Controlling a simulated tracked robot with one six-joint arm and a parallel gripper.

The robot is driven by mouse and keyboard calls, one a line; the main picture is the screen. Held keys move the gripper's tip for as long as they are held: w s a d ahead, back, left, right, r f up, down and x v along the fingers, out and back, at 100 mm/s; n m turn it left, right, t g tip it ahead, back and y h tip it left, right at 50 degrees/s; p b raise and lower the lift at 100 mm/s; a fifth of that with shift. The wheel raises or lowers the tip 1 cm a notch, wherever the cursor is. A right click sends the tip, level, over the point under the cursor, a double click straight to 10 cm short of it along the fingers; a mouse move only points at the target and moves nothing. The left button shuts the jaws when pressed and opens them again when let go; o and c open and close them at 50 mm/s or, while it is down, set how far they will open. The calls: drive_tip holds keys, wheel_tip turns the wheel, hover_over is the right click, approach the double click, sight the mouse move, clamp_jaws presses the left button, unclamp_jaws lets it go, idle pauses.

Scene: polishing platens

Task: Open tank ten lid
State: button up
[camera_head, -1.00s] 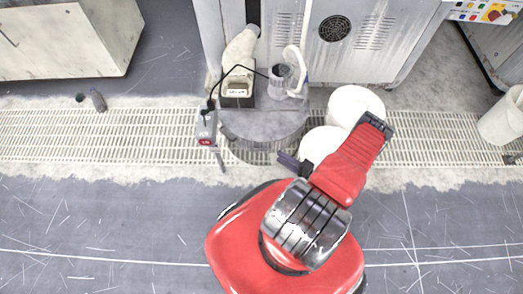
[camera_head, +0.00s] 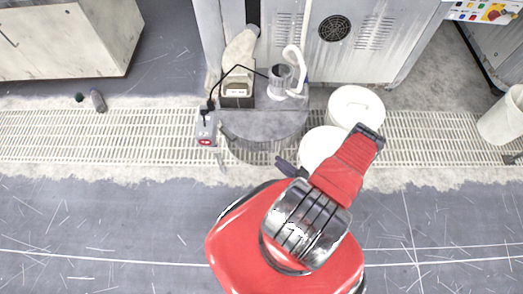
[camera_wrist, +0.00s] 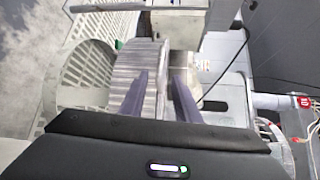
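In the head view, a round grey tub (camera_head: 262,124) with a flat dark top stands against the machine. Two white round buckets, a rear one (camera_head: 356,104) and a front one (camera_head: 322,143), stand right of it; my arm partly covers the front one. My gripper (camera_head: 286,166) shows as dark purple fingers just below the tub. In the wrist view my gripper (camera_wrist: 160,78) has its two purple fingers apart, with a grey streaked surface beyond them. Contact with anything cannot be told.
A small grey bottle (camera_head: 98,101) stands on the left floor. The floor left of my base is clear.

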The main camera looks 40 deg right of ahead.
sight(262, 150)
drive_tip(key=shift+x, duration=6.15)
drive_tip(key=shift+c, duration=0.5)
clamp_jaws()
drive_tip(key=shift+a, duration=0.25)
drive_tip(key=shift+d, duration=0.2)
